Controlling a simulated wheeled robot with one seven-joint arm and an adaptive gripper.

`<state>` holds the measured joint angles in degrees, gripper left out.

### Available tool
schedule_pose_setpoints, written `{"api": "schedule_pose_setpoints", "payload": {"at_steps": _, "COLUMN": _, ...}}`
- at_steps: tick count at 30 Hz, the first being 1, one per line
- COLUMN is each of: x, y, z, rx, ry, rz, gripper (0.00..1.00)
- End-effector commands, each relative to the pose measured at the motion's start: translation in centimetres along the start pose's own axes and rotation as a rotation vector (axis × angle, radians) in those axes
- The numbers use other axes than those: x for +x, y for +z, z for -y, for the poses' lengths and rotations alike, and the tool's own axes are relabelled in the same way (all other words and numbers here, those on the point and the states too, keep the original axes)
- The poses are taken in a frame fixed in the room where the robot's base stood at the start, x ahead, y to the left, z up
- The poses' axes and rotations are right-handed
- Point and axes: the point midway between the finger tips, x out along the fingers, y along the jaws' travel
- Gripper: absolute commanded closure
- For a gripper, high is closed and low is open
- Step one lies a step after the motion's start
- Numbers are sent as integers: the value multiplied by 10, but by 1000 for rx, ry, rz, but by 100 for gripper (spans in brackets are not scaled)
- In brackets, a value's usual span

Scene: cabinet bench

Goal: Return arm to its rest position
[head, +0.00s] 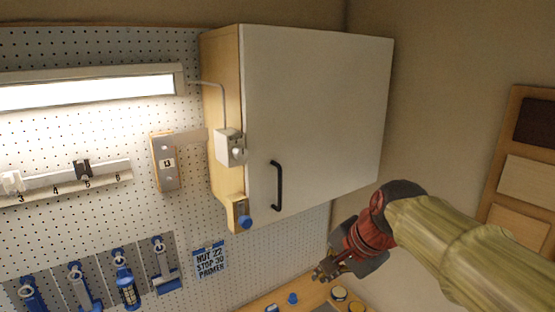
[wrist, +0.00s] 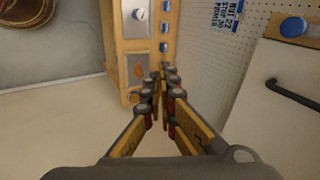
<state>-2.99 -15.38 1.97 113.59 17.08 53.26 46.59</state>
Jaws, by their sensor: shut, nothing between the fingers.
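My gripper (head: 324,273) is at the lower middle of the head view, below and in front of the wall cabinet. Its arm comes in from the lower right. The fingers also show in the wrist view (wrist: 168,70), with their tips close together and nothing between them. The cabinet's white door (head: 315,110) is shut and has a black handle (head: 277,187). In the wrist view the black handle (wrist: 292,94) is at the right, apart from the fingers.
A pegboard (head: 100,140) holds several blue-handled tools at the lower left. A lamp (head: 90,91) hangs above. Below my gripper, the bench (head: 270,301) bears small round items.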

Motion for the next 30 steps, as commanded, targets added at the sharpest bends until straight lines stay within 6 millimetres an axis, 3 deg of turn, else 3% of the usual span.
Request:
{"api": "schedule_pose_setpoints", "payload": {"at_steps": 1, "x": 15, "y": 6, "z": -29, "rx": -113, "ry": 25, "rz": -10, "gripper": 100}}
{"api": "schedule_pose_setpoints", "payload": {"at_steps": 9, "x": 73, "y": 37, "z": -178, "rx": -747, "ry": 172, "rz": -41, "gripper": 100}}
{"api": "schedule_pose_setpoints", "payload": {"at_steps": 13, "x": 100, "y": 51, "z": -239, "rx": -905, "ry": 224, "rz": -48, "gripper": 100}}
{"api": "schedule_pose_setpoints", "payload": {"at_steps": 18, "x": 132, "y": 67, "z": -300, "rx": -950, "ry": 257, "rz": -76, "gripper": 100}}
{"api": "schedule_pose_setpoints", "payload": {"at_steps": 22, "x": 147, "y": 75, "z": -324, "rx": -949, "ry": 249, "rz": -106, "gripper": 100}}
{"api": "schedule_pose_setpoints", "payload": {"at_steps": 30, "x": 155, "y": 76, "z": -331, "rx": -945, "ry": 234, "rz": -141, "gripper": 100}}
